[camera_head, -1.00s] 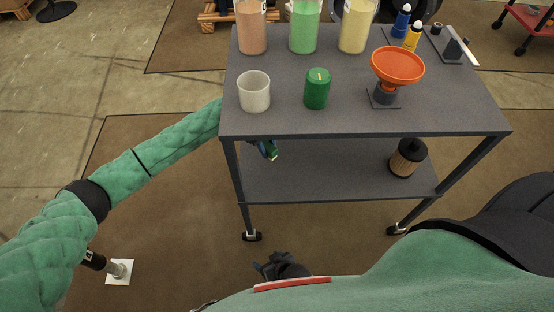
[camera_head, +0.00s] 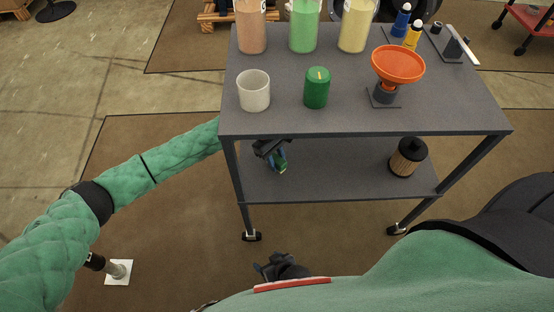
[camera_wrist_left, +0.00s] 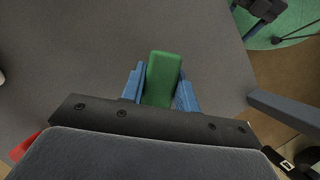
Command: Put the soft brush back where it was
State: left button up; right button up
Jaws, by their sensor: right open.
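My left gripper (camera_head: 278,162) is under the table top, above the lower shelf (camera_head: 330,182), with part of its arm hidden by the top. In the left wrist view, the blue fingers (camera_wrist_left: 160,92) are closed on both sides of a green block-shaped thing, which I take to be the soft brush (camera_wrist_left: 163,75). Grey shelf surface lies beyond it. In the head view only a small green bit of it shows; I cannot tell whether it touches the shelf. My right gripper (camera_head: 277,268) is open and empty, low in front of the cart.
A black-and-wood cylinder (camera_head: 405,160) stands at the right of the lower shelf. The middle of the lower shelf is clear.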

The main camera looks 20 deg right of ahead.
aim_at(274, 157)
pick_arm(q)
jog(key=o, duration=0.4)
jog(key=shift+o, duration=0.2)
jog(key=shift+w+r, duration=0.1)
jog(key=shift+r, duration=0.2)
jog(key=v, duration=0.5)
jog(key=shift+w+a+f, duration=0.2)
jog(key=shift+w, duration=0.15)
jog(key=w+a, duration=0.1)
jog(key=w, duration=0.2)
jog(key=w+a, duration=0.2)
jog(key=w, duration=0.1)
jog(key=w+a, duration=0.2)
jog(key=shift+w, duration=0.4)
jog(key=shift+w+a, duration=0.2)
jog(key=shift+w, duration=0.25)
